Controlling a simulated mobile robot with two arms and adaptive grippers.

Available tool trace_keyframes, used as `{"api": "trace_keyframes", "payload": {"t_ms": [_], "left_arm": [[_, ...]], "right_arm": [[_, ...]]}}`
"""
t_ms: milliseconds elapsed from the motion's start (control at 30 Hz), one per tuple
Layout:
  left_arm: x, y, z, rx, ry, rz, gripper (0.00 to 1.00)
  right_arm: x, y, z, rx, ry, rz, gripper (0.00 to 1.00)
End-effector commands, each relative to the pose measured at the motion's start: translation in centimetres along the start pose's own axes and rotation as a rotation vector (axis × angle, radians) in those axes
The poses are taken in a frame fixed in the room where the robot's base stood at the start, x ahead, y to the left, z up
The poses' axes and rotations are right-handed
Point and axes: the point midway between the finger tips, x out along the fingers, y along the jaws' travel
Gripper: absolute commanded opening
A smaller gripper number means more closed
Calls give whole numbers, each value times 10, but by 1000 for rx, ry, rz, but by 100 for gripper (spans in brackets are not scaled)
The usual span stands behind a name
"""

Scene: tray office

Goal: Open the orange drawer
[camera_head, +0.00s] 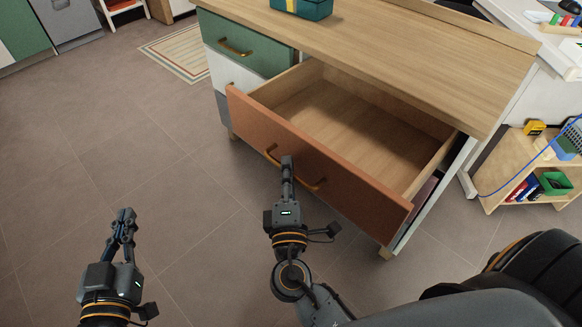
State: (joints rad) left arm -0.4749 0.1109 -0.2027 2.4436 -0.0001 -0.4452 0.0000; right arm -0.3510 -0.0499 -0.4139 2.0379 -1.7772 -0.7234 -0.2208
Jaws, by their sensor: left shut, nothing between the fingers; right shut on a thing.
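The orange drawer (340,178) is pulled well out of the wooden-topped cabinet, and its inside is bare wood and empty. Its front carries a brass-coloured bar handle (313,186). My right gripper (288,163) is at the middle of that handle, its fingers shut on it; the fingertips hide part of the bar. My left gripper (125,216) is shut and empty, held over the floor to the left, apart from the cabinet.
A green drawer (262,55) above left and a white one (230,74) are closed. A teal box (305,8) stands on the cabinet top (400,50). A low wooden shelf (520,165) stands at right. The floor (90,150) at left is clear.

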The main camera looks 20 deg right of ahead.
Motion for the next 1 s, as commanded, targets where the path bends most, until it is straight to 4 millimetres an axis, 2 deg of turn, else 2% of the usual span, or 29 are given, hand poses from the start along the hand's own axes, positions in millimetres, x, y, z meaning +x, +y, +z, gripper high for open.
{"api": "trace_keyframes", "payload": {"t_ms": [200, 233, 300, 333, 600, 733, 867, 1000], "left_arm": [[0, 0, 0, 0, -1, 0, 0], [0, 0, 0, 0, -1, 0, 0], [0, 0, 0, 0, -1, 0, 0], [0, 0, 0, 0, -1, 0, 0], [0, 0, 0, 0, -2, -1, 0], [0, 0, 1, 0, -2, -1, 0], [0, 0, 0, 0, -2, -1, 0], [0, 0, 0, 0, -2, 0, 0]], "right_arm": [[0, -2, 0, -1, -1, -3, 0], [0, -2, 0, -1, -1, -3, 16], [0, -2, 0, -1, -1, -3, 30], [0, -1, 0, -1, -1, -3, 34], [0, -1, 0, -1, 0, -1, 34], [-8, -1, 0, -2, 2, -2, 34], [-30, -1, 0, -2, 4, -3, 34], [-61, -2, 0, -4, 5, -4, 34]]}}
